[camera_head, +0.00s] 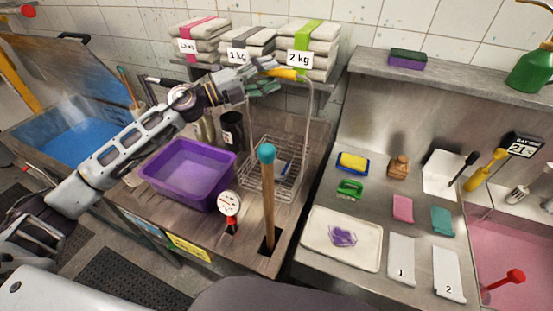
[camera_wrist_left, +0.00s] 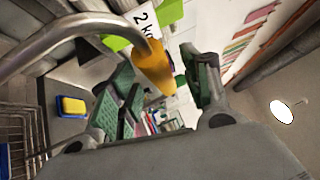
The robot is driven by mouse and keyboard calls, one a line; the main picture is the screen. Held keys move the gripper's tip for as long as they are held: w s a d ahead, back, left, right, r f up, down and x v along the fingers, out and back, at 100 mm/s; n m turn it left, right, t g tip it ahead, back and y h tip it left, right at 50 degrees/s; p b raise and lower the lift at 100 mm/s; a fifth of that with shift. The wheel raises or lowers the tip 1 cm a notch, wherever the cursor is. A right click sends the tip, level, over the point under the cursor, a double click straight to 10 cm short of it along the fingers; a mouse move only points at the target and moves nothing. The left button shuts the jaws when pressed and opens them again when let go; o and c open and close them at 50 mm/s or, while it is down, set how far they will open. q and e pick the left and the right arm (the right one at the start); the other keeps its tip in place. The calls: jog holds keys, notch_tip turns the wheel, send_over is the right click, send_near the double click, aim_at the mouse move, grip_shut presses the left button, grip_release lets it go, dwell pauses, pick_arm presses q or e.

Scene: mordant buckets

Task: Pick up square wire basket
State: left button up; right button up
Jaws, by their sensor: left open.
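The square wire basket (camera_head: 262,177) stands on the brown worktop, right of the purple tub. Its tall metal handle arches up to a yellow grip (camera_head: 284,74). My left gripper (camera_head: 268,78) is open at the height of this grip, with its green-padded fingers beside the grip's left end. In the left wrist view, the yellow grip (camera_wrist_left: 155,66) lies in front of the open fingers (camera_wrist_left: 163,88), roughly between them. I cannot tell whether they touch. A small blue thing shows in the basket. My right gripper is not in view.
A purple tub (camera_head: 188,172), a dark canister (camera_head: 232,130) and a teal-topped wooden stick (camera_head: 267,190) crowd the basket. Folded cloth stacks (camera_head: 309,50) with weight labels sit on a shelf just behind the grip. A steel counter (camera_head: 330,195) lies to the right.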

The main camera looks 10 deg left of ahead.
pick_arm(q)
jog(key=shift+p+x, duration=0.3)
jog(key=shift+x, duration=0.8)
grip_shut()
jog(key=shift+r, duration=0.1)
